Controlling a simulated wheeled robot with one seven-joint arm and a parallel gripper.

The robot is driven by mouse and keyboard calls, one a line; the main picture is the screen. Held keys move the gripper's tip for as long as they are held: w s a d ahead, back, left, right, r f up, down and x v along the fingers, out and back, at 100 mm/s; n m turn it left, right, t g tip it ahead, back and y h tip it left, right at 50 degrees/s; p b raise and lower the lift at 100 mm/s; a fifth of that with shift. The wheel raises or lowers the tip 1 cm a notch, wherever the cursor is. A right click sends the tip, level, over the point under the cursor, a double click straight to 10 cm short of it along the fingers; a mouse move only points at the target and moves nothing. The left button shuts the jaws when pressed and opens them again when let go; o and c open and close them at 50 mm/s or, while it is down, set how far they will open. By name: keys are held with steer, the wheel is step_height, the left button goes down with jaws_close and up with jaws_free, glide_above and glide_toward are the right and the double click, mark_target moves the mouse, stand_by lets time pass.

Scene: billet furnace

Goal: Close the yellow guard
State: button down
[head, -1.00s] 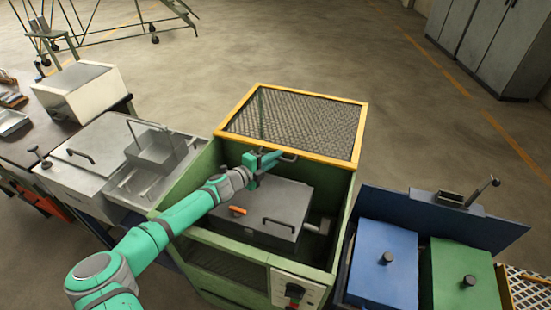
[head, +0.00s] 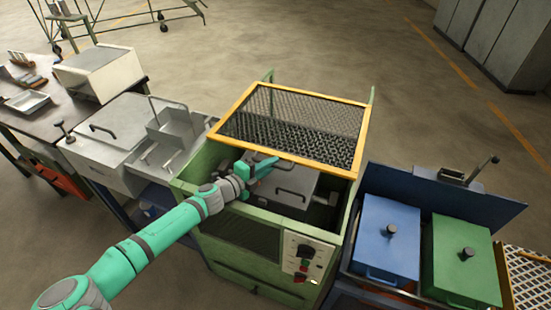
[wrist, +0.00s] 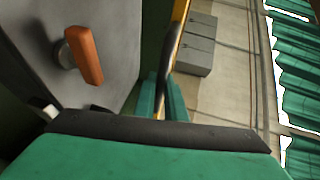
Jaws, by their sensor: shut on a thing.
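The yellow guard (head: 290,152) is a yellow frame with dark mesh, tilted over the back part of the green furnace housing (head: 205,170). The front part of the housing is uncovered. My gripper (head: 264,167) is at the guard's front edge and shut on its handle, which is mostly hidden by the fingers. In the wrist view, my gripper (wrist: 162,98) reaches to the yellow frame edge (wrist: 179,35), seen nearly edge-on.
Below the guard lies a grey lid (head: 295,182) with a dark handle; its orange knob (wrist: 85,55) shows in the wrist view. A control panel (head: 300,255) is on the housing front. Blue (head: 385,235) and green (head: 460,260) lidded boxes stand right, a grey machine (head: 110,135) left.

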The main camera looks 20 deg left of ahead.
steer(key=shift+s+d, duration=0.1)
steer(key=shift+s, duration=0.45)
steer(key=c, duration=1.8)
jaws_free()
